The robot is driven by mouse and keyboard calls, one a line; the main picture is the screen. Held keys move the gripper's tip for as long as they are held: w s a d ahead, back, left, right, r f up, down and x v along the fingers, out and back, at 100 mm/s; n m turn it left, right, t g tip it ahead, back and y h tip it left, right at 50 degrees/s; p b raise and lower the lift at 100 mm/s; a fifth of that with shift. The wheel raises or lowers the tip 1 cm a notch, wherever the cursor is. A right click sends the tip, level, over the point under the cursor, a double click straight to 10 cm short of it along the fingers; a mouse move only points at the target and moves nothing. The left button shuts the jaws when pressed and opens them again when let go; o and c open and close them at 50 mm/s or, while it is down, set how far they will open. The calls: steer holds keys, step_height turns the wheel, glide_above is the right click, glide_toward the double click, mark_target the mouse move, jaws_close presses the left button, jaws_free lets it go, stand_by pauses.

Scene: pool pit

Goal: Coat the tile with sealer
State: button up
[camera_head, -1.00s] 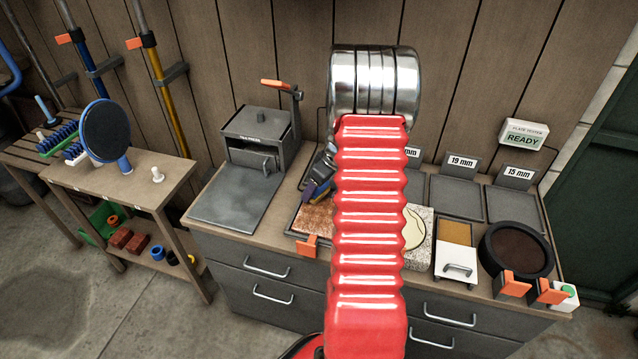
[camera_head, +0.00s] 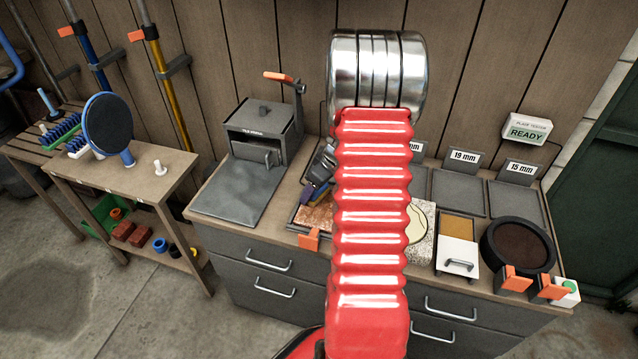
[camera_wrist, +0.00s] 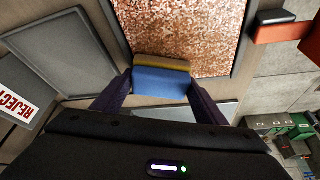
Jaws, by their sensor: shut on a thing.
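The tile (camera_wrist: 205,35) is brown and speckled and lies in a dark-rimmed frame; part of it also shows in the head view (camera_head: 319,217), left of my red arm. My gripper (camera_wrist: 160,88) is shut on a blue and yellow sponge (camera_wrist: 160,82). The sponge is at the tile's near edge in the wrist view; I cannot tell whether it touches the tile. In the head view the gripper (camera_head: 318,180) is above the frame's back part, and my arm hides part of it.
A grey press (camera_head: 262,135) stands left. A "REJECT" sign (camera_wrist: 18,92) shows in the wrist view.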

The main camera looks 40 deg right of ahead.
mark_target(312, 197)
steer(key=shift+s+a+f, duration=0.1)
steer(key=shift+s+a, duration=0.35)
steer(key=shift+a, duration=0.35)
steer(key=shift+s+a, duration=0.4)
steer(key=shift+a, duration=0.4)
steer(key=shift+s+a+f, duration=0.1)
steer(key=shift+s+a, duration=0.35)
steer(key=shift+a, duration=0.4)
steer(key=shift+s+a+f, duration=0.1)
steer(key=shift+s+a, duration=0.3)
steer(key=shift+a, duration=0.45)
steer(key=shift+s+a, duration=0.45)
steer(key=shift+a, duration=0.4)
steer(key=shift+s+a, duration=0.4)
steer(key=shift+a, duration=0.4)
steer(key=shift+d+r, duration=0.1)
